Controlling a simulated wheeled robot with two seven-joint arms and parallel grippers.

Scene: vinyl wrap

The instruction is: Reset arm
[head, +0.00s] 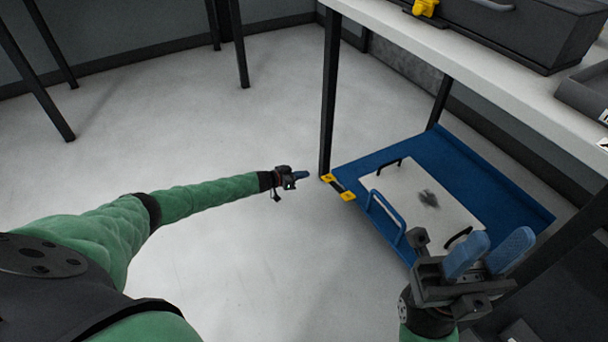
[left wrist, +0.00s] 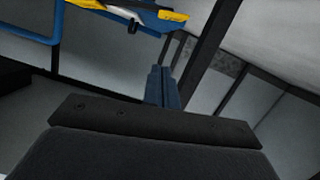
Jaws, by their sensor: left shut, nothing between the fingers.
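My left arm is green and stretches from the left across open floor in the head view. Its gripper (head: 302,175) is shut and empty, just left of the table leg and the blue cart's yellow corner. In the left wrist view the blue fingers (left wrist: 164,88) are pressed together with nothing between them. My right gripper (head: 489,254) is in the lower right of the head view, upright. Its two blue fingers stand apart with no object seen between them.
A blue cart (head: 522,202) carrying a white board (head: 407,188) with black handles stands under a white table (head: 470,60). A dark table leg (head: 328,95) is close to my left gripper. A black case (head: 510,28) sits on the table. The floor (head: 150,130) at left is clear.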

